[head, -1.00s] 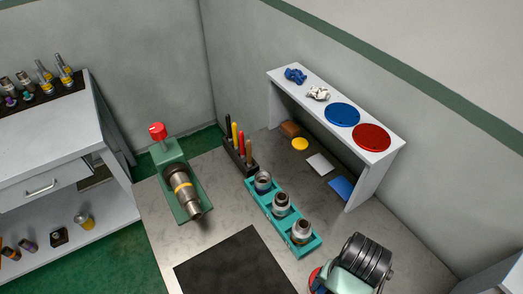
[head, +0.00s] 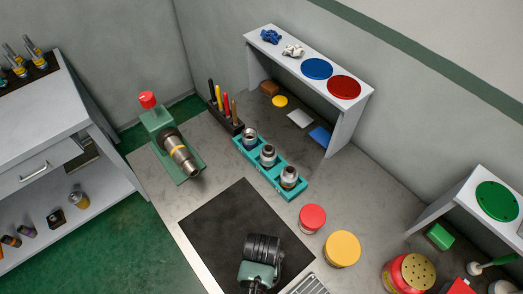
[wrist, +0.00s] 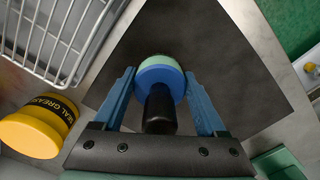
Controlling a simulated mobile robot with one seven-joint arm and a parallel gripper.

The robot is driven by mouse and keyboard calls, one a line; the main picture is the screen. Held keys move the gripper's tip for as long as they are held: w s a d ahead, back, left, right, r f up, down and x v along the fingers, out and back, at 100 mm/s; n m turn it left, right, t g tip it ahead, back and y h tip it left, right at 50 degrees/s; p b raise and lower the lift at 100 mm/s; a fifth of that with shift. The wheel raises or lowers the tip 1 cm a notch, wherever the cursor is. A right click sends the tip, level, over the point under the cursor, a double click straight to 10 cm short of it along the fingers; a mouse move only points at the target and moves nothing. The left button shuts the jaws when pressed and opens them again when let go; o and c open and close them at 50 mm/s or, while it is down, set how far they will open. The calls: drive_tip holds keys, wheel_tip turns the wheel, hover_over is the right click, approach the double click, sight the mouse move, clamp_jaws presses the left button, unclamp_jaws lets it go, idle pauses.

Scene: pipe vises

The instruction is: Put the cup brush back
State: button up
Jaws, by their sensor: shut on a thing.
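My gripper (wrist: 160,76) shows in the wrist view, its two blue fingers on either side of what looks like the cup brush (wrist: 158,78). This has a round blue body with a pale green rim and a black handle toward my palm. Its bristle face is turned away and cannot be seen. The gripper is shut on it, over the dark mat (wrist: 222,65). In the head view my wrist covers part of the mat (head: 215,225) near the bottom, and the held brush cannot be made out.
A yellow grease jar (wrist: 32,128) and a wire rack (wrist: 65,35) lie left in the wrist view. The head view shows a red-lidded jar (head: 312,217), green vise (head: 170,140), tool holder (head: 224,118), teal fitting tray (head: 270,165), shelf (head: 340,135) and perforated red can (head: 412,270).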

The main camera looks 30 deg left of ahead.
drive_tip(key=shift+w+f, duration=0.1)
drive_tip(key=shift+f, duration=0.75)
